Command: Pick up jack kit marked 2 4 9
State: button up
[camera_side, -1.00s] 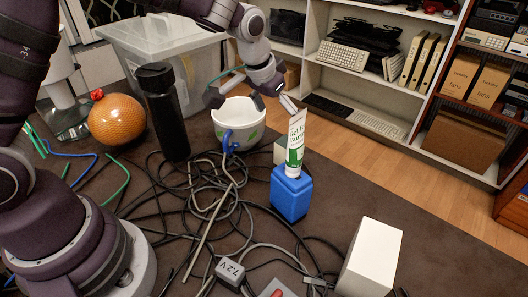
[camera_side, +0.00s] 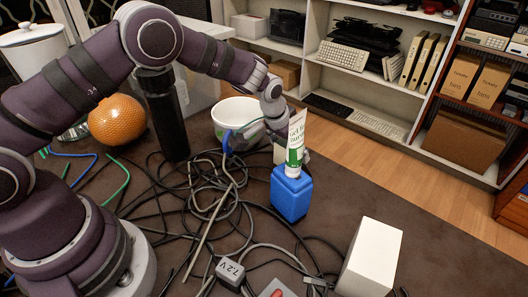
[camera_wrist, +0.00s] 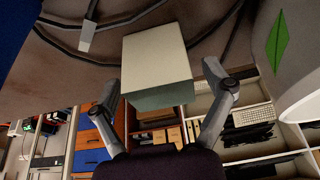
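A small pale box (camera_side: 279,154) stands behind the blue container and white tube in the side view, mostly hidden there. In the wrist view the pale box (camera_wrist: 155,55) lies between my fingers, with a greenish near face. I can read no 2 4 9 marking on it, so I cannot tell that it is the jack kit. My gripper (camera_wrist: 162,80) is open, one finger on each side of the box; I cannot tell whether either touches it. In the side view my gripper (camera_side: 278,135) is partly hidden behind the tube.
The blue container (camera_side: 290,196) with a white tube (camera_side: 296,140) stands in front. Tangled black cables (camera_side: 205,215) cover the middle. A larger white box (camera_side: 370,258) stands at front right.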

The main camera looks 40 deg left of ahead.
jog(key=c, duration=1.1)
jog(key=shift+o, duration=0.2)
